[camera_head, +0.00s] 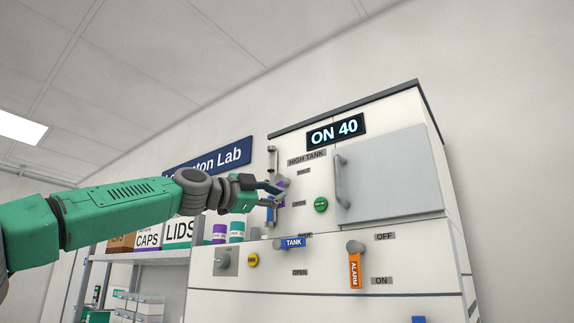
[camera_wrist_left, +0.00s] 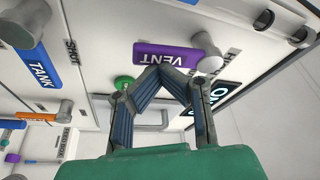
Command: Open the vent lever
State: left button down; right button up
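The vent lever is a purple handle marked VENT (camera_wrist_left: 166,57) on a pale round pivot in the left wrist view. In the head view it is mostly hidden behind my left gripper, with a bit of purple (camera_head: 283,182) showing. My left gripper (camera_head: 276,188) is right in front of the panel at the lever. In the left wrist view its fingers (camera_wrist_left: 160,70) bend inward and their tips meet, with nothing seen between them. The tips overlap the lever's edge in that view; I cannot tell whether they touch it. My right gripper is in neither view.
A blue TANK lever (camera_head: 293,242), an orange ALARM lever (camera_head: 354,270), a green button (camera_head: 321,204) and a yellow button (camera_head: 253,260) are on the cabinet. A door handle (camera_head: 342,182) juts out at right. Shelves stand left.

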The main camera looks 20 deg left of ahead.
pick_arm(q)
jog(key=shift+w+d+f, duration=0.15)
jog(key=shift+d+f, duration=0.15)
jog(key=shift+f, duration=0.05)
jog(key=shift+d, duration=0.25)
jog(key=d, duration=0.1)
jog(key=s+d+b, duration=0.1)
jog(key=shift+s+d+r, duration=0.15)
jog(key=shift+d, duration=0.2)
jog(key=r+b+v, duration=0.1)
jog(key=b+v, duration=0.2)
jog(key=v, duration=0.7)
jog(key=shift+a+r, duration=0.4)
jog(key=shift+d+r, duration=0.1)
jog(key=shift+d, duration=0.2)
